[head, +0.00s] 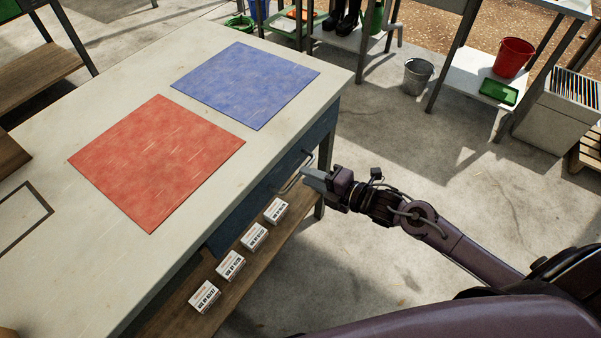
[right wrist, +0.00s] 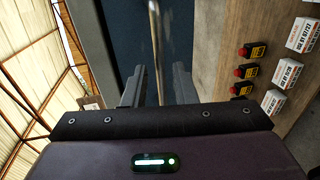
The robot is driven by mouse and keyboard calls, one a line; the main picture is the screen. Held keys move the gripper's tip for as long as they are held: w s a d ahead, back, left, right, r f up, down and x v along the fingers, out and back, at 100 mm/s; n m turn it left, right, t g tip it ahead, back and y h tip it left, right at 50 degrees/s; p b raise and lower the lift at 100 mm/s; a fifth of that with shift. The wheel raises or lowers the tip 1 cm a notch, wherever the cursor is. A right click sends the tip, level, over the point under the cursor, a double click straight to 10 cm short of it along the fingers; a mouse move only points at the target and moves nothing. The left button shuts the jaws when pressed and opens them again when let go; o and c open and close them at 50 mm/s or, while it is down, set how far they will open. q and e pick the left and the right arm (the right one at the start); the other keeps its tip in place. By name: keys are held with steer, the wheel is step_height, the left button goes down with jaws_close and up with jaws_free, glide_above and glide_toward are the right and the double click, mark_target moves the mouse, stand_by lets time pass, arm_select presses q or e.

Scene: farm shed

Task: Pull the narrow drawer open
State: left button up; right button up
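The blue drawer front (head: 250,212) runs along the near side of the workbench, below its top. It looks shut in the head view. A thin metal bar handle (head: 291,177) stands out from it. My right gripper (head: 308,180) is at the handle. In the right wrist view its two fingers (right wrist: 158,88) are apart, with the handle bar (right wrist: 154,35) running between them and a gap visible to the fingers. The blue front (right wrist: 118,25) lies beyond. Where the narrow drawer's edges end is hard to tell. My left gripper is not in view.
The workbench top (head: 130,92) carries a red mat (head: 157,162) and a blue mat (head: 246,84). Several white boxes (head: 254,237) stand on the wooden shelf below the drawer. A metal bucket (head: 417,77) stands on the floor beyond. The concrete floor around my right arm is clear.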

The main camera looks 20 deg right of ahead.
steer(key=shift+x, duration=1.8)
jaws_close()
